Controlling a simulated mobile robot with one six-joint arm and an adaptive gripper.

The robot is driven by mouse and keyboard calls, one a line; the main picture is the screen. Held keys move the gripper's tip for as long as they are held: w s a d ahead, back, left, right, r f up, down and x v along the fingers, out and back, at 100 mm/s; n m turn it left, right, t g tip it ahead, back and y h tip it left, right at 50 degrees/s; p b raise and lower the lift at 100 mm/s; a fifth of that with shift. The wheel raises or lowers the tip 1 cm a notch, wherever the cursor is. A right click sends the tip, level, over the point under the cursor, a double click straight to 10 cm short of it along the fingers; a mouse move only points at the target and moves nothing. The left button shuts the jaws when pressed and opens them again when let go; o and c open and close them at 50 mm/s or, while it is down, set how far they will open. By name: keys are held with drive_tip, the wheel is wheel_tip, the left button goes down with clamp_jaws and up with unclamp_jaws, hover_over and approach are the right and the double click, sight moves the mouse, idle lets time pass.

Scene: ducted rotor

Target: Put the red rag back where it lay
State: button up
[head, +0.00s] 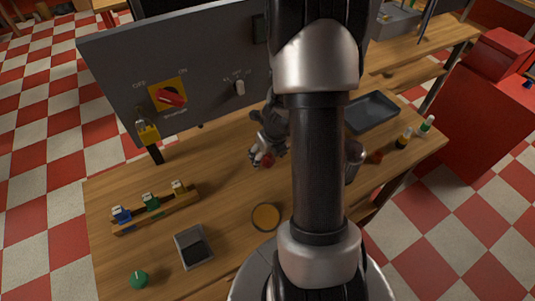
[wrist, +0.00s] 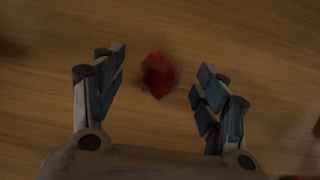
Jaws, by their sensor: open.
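The red rag (wrist: 158,76) is a small crumpled bundle, a little blurred, over the wooden table (wrist: 255,45). In the wrist view it shows between the two spread fingers of my gripper (wrist: 162,84), with a gap on each side. My gripper is open and points down at the table. In the head view the gripper (head: 262,157) is above the middle of the table, with the red rag (head: 268,160) showing at its fingertips. I cannot tell the exact height between rag and table. My arm hides part of the table.
A grey panel (head: 215,50) with a red switch stands behind. A rack of padlocks (head: 155,208), a grey box (head: 193,246), a green knob (head: 139,279) and an amber disc (head: 266,216) lie in front. A dark tray (head: 372,112) and small bottles (head: 404,138) are right.

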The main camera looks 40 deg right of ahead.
drive_tip(key=d+p+v, duration=0.1)
drive_tip(key=p+v, duration=0.8)
drive_tip(key=v, duration=0.3)
drive_tip(key=w+a+r+n+t+y, duration=0.1)
drive_tip(key=w+a+r+n, duration=0.1)
drive_tip(key=a+r+n, duration=1.4)
drive_tip(key=s+a+r+n, duration=0.4)
drive_tip(key=s+n, duration=0.2)
drive_tip(key=n, duration=0.5)
drive_tip(key=s+a+r+n, duration=0.4)
drive_tip(key=s+n, duration=0.3)
drive_tip(key=n, duration=0.4)
drive_tip(key=shift+s+r+n+t, duration=0.3)
drive_tip(key=shift+r+n, duration=0.05)
drive_tip(key=shift+n, duration=0.05)
wheel_tip(320, 180, down, 4)
drive_tip(key=b, duration=0.3)
drive_tip(key=shift+r+b, duration=0.15)
drive_tip(key=shift+b, duration=0.25)
